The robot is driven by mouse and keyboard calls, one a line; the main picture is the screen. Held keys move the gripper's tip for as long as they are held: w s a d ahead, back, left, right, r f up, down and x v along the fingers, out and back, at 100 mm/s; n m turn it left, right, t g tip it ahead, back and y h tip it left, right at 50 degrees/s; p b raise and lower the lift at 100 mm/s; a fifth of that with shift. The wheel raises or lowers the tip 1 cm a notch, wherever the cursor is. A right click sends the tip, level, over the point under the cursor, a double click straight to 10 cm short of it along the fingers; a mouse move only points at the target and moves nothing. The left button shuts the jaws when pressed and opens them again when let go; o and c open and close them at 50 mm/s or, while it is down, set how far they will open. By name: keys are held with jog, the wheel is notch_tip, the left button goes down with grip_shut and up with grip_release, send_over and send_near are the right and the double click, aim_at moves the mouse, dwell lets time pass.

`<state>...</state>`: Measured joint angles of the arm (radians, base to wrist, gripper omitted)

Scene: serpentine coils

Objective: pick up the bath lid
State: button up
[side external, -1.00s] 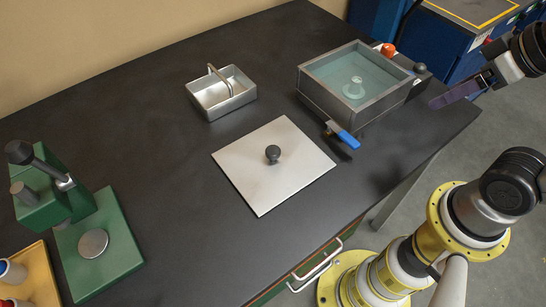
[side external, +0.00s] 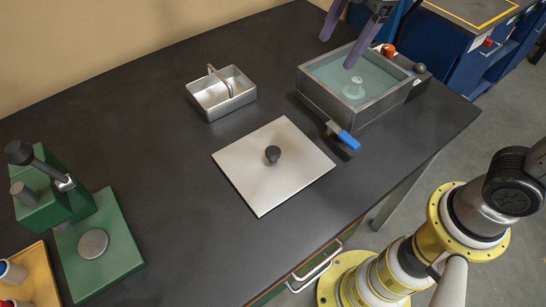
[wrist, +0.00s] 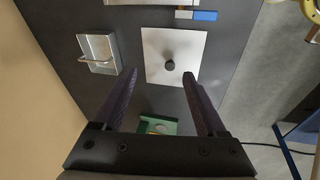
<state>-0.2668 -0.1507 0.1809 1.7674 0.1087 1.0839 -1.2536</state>
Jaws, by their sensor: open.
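The bath lid (side external: 262,182) is a flat, square, light metal plate with a round black knob (side external: 273,154) in its middle. It lies flat on the dark bench top. In the wrist view the lid (wrist: 160,70) and its knob (wrist: 169,65) show ahead, beyond the fingertips. My gripper (side external: 338,52) has purple fingers and is open and empty, high up at the top of the side view around the bath. In the wrist view its fingers (wrist: 159,76) are spread wide apart. The bath (side external: 330,105) is an open grey metal box holding clear liquid and a pale object.
A metal basket (side external: 225,103) with a handle stands left of the bath. A green press (side external: 105,245) stands at the left. The bench around the lid is clear.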

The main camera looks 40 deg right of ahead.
jog(key=w+a+f+n+g, duration=0.2)
jog(key=w+a+f+n, duration=0.15)
jog(key=a+f, duration=0.4)
jog(key=g, duration=0.1)
send_over(272, 151)
jog(key=d, duration=0.1)
notch_tip(272, 151, down, 10)
jog(key=shift+w+r, duration=0.15)
jog(key=shift+s+a+f, duration=0.1)
jog(key=shift+a+f, duration=0.1)
jog(key=shift+f, duration=1.4)
jog(key=shift+s+a+f, duration=0.1)
jog(key=shift+a+f, duration=0.1)
jog(key=shift+f, duration=1.35)
grip_shut()
